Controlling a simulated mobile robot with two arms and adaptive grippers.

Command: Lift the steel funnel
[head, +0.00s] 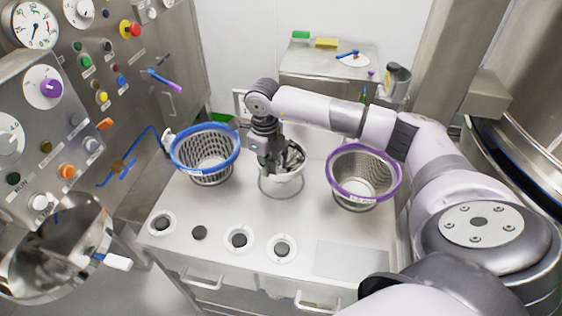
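A pale, round-rimmed vessel (284,179), which looks like the steel funnel, stands in a wire ring holder on the steel counter between two baskets. My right gripper (285,162) points down at its mouth, with the fingers at or inside the rim. The dark gripper hides much of the vessel, and whether the fingers are closed on its wall cannot be made out. My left gripper is not in view.
A blue-rimmed basket (205,155) stands left of the gripper and a purple-rimmed one (363,176) right, under my forearm. Several dark round pieces (240,238) line the counter's front. A control panel (85,70) rises at left. The counter's front right is clear.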

